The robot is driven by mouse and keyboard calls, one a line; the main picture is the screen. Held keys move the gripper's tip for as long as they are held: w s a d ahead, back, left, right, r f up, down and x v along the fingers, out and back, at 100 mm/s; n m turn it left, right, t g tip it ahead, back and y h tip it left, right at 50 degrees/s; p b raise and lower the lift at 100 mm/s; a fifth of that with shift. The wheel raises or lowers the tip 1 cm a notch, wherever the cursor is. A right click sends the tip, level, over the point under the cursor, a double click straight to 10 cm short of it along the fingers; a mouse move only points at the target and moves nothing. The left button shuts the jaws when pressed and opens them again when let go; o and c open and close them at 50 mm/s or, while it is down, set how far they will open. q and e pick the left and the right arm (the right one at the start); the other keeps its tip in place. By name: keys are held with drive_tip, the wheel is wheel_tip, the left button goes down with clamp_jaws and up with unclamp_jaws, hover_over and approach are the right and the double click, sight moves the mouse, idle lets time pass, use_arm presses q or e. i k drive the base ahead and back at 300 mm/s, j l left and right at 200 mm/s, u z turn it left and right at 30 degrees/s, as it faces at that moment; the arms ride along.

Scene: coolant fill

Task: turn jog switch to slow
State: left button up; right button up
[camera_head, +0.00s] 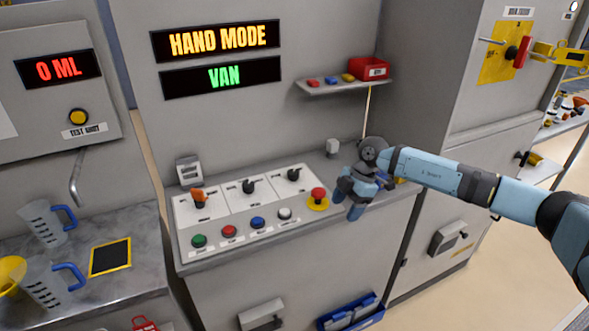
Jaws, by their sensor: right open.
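The control panel (225,238) holds three rotary switches: one with an orange knob (198,196) at left, a black one (248,186) in the middle and a black one (293,174) at right. Their labels are too small to read, so I cannot tell which is the jog switch or where it points. My right gripper (348,201) is open and empty, pointing down at the right end of the panel, beside the red emergency button. It is apart from the switches. My left gripper is out of view.
A red mushroom button (318,195) on a yellow base stands close to my right gripper. Several push buttons line the panel's front. A shelf (345,87) with a red box (371,68) hangs above.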

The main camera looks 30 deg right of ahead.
sight(293, 174)
drive_tip(key=i+l, duration=0.3)
drive_tip(key=i, duration=0.15)
drive_tip(key=i+l, duration=0.3)
drive_tip(key=i, duration=0.1)
